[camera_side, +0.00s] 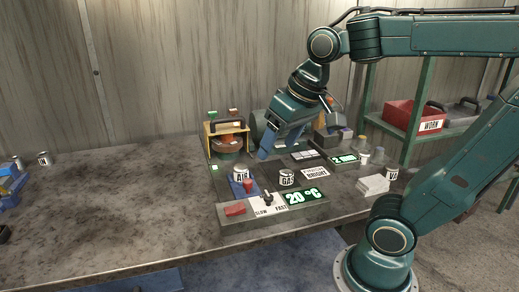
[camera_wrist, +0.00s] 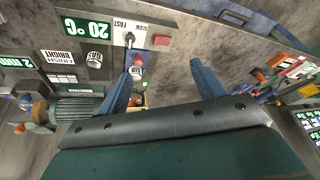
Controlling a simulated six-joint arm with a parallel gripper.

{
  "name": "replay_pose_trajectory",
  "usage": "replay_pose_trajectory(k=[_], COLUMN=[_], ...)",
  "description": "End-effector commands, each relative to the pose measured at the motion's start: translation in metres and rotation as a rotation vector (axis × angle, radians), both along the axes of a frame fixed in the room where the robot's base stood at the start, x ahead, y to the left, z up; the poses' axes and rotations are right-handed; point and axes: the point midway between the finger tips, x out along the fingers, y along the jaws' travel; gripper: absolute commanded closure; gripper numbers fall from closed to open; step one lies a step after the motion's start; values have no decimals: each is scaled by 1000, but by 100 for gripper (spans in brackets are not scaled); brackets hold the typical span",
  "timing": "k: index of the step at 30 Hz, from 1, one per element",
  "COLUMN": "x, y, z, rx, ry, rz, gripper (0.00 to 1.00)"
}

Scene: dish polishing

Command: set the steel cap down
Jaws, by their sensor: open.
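I cannot make out for sure which thing is the steel cap. Small round canisters with labels stand on the bench panel: one reading AIR (camera_side: 241,175) on a blue base and one reading GAS (camera_side: 287,177). The GAS one also shows in the wrist view (camera_wrist: 95,60). My gripper (camera_side: 266,152) is above the panel, behind and between these two in the side view. In the wrist view its two blue fingers (camera_wrist: 162,88) are spread wide, with no held object visible between them. The fingertips' exact height over the panel is hard to tell.
The panel carries a red block (camera_side: 235,210), a SLOW/FAST lever (camera_side: 267,200) and a green 20 °C display (camera_side: 304,196). A yellow-framed holder (camera_side: 226,135) stands behind. White blocks (camera_side: 373,185) lie at right. The bench's left middle (camera_side: 120,200) is clear.

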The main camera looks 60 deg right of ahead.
Motion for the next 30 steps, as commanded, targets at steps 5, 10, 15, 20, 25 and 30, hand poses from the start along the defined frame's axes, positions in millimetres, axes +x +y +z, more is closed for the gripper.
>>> replay_pose_trajectory(k=[5,10,15,20,25,30], x=[-33,-51,-57,-57,-56,-56], y=[13,19,21,21,21,21], z=[-11,-20,-23,-24,-23,-23], rx=[-47,-78,-89,-89,-89,-89], ry=[-57,-89,-99,-99,-99,-99], rz=[148,237,268,269,268,267], gripper=[32,32,32,32,32,32])
